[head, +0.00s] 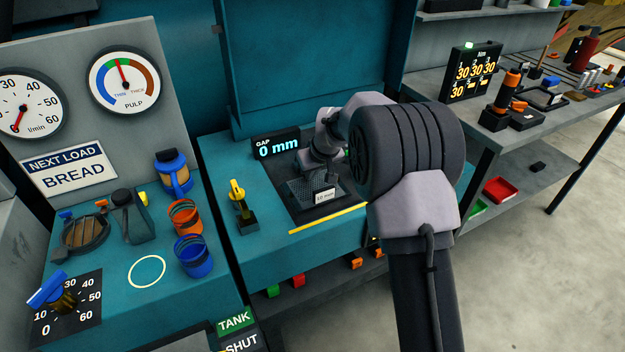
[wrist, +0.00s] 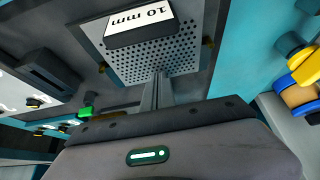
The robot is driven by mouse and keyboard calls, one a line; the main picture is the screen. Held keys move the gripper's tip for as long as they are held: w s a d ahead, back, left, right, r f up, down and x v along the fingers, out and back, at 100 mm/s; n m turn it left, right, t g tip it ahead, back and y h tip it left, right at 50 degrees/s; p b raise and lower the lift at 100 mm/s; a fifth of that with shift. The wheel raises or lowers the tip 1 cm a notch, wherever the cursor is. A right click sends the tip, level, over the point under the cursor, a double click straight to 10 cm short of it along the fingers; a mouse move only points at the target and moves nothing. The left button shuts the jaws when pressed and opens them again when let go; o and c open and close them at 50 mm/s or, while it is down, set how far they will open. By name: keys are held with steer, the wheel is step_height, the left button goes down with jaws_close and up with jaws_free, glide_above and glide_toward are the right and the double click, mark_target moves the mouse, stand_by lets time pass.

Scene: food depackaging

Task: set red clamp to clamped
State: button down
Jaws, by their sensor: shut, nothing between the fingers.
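I cannot make out a red clamp for certain in either view. A yellow clamp-like lever (head: 238,194) stands upright on the teal deck left of the dark recess. A small red part (head: 299,280) shows below the deck's front edge; I cannot tell what it is. My gripper's fingers (wrist: 162,90) are shut and empty, in front of a perforated plate (wrist: 189,57) with a "10 mm" label (wrist: 140,22). In the head view the plate (head: 300,187) lies in the recess and my arm hides the deck to its right.
A display (head: 277,145) reads gap 0 mm. Blue (head: 193,256) and orange (head: 185,217) ring-shaped cups and a blue-topped jar (head: 173,175) stand at left. A grey bench (head: 483,130) with tools is at right. Below the deck's front edge are green and orange parts (head: 356,263).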

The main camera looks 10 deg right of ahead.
stand_by(0.6)
steer(key=shift+r, duration=0.25)
steer(key=p+v, duration=0.5)
steer(key=v, duration=1.2)
steer(key=shift+s+f, duration=0.15)
steer(key=s+a+r+m, duration=0.15)
steer(key=s+r, duration=0.25)
steer(key=s, duration=0.4)
steer(key=s+r+m, duration=0.2)
steer(key=s+r, duration=0.3)
steer(key=s, duration=0.3)
steer(key=s+f+m, duration=0.2)
steer(key=s+m, duration=0.2)
steer(key=s, duration=1.5)
steer(key=shift+a+f, duration=0.2)
steer(key=shift+a, duration=0.05)
